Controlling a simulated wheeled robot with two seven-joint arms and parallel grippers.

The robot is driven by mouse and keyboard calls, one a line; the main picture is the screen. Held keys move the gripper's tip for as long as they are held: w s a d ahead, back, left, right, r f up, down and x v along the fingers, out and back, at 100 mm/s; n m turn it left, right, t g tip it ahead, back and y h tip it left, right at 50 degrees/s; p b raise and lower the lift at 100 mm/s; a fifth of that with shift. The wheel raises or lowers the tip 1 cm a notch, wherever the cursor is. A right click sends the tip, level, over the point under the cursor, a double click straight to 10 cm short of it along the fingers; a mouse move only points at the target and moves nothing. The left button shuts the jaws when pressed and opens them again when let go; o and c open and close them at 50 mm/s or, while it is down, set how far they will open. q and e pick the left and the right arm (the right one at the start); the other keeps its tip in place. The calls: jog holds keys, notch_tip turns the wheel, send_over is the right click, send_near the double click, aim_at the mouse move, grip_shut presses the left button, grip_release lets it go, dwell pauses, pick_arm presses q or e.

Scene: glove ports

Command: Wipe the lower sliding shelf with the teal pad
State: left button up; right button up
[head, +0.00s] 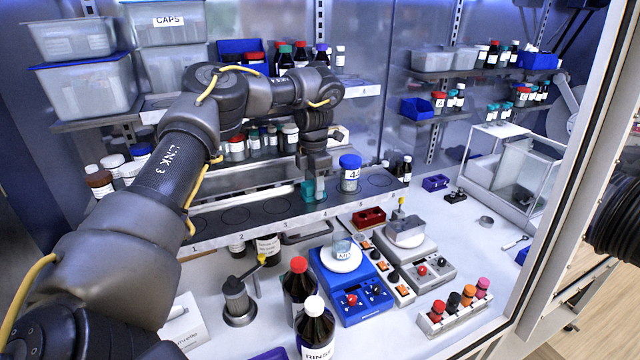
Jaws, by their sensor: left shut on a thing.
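The lower sliding shelf (272,212) is a grey board with a row of numbered circles, pulled out above the bench. My left arm reaches over it from the left, and my left gripper (315,190) points down at its right half. The gripper is shut on the teal pad (308,191), which is at the shelf's surface; I cannot tell whether it touches. A jar with a blue lid (350,174) stands on the shelf just right of the gripper. My arm hides part of the shelf's left end. My right gripper is out of view.
Bottles stand behind the shelf, and an upper shelf (358,89) runs above it. Below are a blue balance (350,282), a red-capped bottle (299,285) and a rinse bottle (315,328). The shelf's circles right of the jar look bare.

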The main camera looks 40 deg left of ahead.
aim_at(302, 199)
pick_arm(q)
jog(key=shift+s, duration=0.1)
jog(key=shift+s+a+r, duration=0.1)
jog(key=shift+s+a, duration=0.35)
jog(key=shift+s, duration=0.35)
jog(key=shift+s+a, duration=0.45)
jog(key=shift+s, duration=0.35)
jog(key=shift+w+d+r, duration=0.1)
jog(key=shift+d, duration=0.05)
jog(key=shift+r, duration=2.9)
jog(key=shift+r, duration=0.15)
jog(key=shift+r, duration=1.4)
jog(key=shift+f, duration=0.1)
